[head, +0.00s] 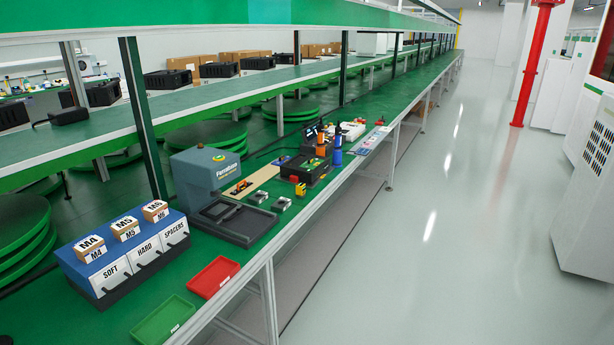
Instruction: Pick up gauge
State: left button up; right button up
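No thing in the head view can be clearly told as the gauge; the small parts on the bench are too small to make out. A small orange and dark item (241,186) lies by a tan board (262,177), right of the blue-grey machine (196,172). Two small grey blocks (258,197) (281,204) sit in front of the board. A small yellow item (300,189) stands near the bench's front edge. Neither of my grippers shows in this view.
A red tray (213,277) and a green tray (163,321) lie near the bench edge. A blue drawer unit (122,252) stands left of them. Blue and orange tools (337,151) stand beside a black box (307,172). The aisle floor (440,230) at right is clear.

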aim_at(301, 188)
jog(key=u, duration=0.2)
jog(key=i+l+u, duration=0.3)
jog(key=u, duration=0.15)
jog(key=i+l+u, duration=0.45)
